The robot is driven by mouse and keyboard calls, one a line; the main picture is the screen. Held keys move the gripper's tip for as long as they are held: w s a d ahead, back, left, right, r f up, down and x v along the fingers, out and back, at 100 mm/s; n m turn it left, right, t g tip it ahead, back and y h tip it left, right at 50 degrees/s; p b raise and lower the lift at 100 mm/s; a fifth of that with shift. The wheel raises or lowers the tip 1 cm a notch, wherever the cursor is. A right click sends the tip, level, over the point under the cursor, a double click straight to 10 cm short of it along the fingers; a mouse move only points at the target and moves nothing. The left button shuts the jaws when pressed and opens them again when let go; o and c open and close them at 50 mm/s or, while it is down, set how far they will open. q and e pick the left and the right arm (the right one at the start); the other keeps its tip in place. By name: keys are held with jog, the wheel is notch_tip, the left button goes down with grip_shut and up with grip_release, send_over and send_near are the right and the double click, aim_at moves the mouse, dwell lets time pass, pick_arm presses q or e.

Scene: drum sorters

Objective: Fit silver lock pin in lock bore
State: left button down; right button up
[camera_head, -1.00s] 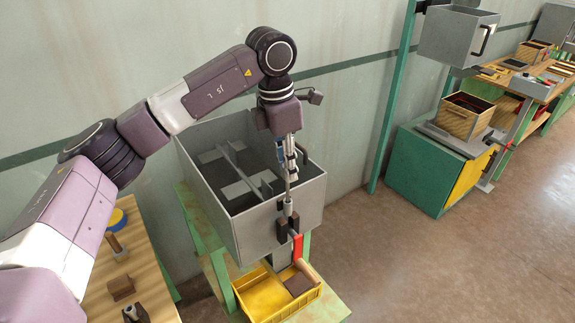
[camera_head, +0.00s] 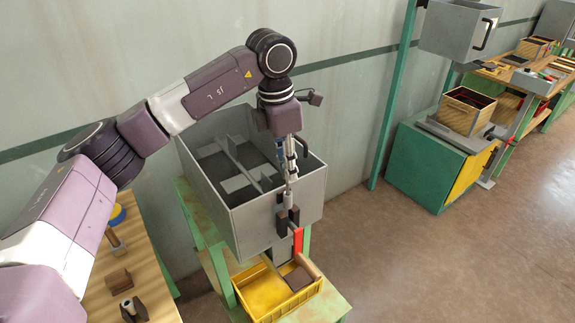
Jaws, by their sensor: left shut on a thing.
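My left gripper (camera_head: 288,219) points down in front of the near wall of the grey sorter box (camera_head: 250,225). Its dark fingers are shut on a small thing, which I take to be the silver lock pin. The fingers mostly cover it. A red lever-like piece (camera_head: 298,240) stands just below and right of the fingertips; I cannot tell if they touch. The lock bore cannot be made out; the gripper covers that area. My right gripper is not in view.
A yellow tray (camera_head: 240,295) with a dark block (camera_head: 297,279) stands on the green stand below. A wooden table with a brown block (camera_head: 118,282) is at left. A green cabinet (camera_head: 415,172) stands at right, with open floor before it.

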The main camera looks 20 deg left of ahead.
pick_arm(q)
jog(key=shift+f+b, duration=1.45)
jog(key=shift+f, duration=0.7)
jog(key=c, duration=1.8)
grip_release()
jog(key=shift+o, duration=0.4)
notch_tip(320, 180, up, 12)
jog(key=a, duration=0.1)
jog(key=shift+s, duration=0.45)
jog(key=shift+f, duration=0.1)
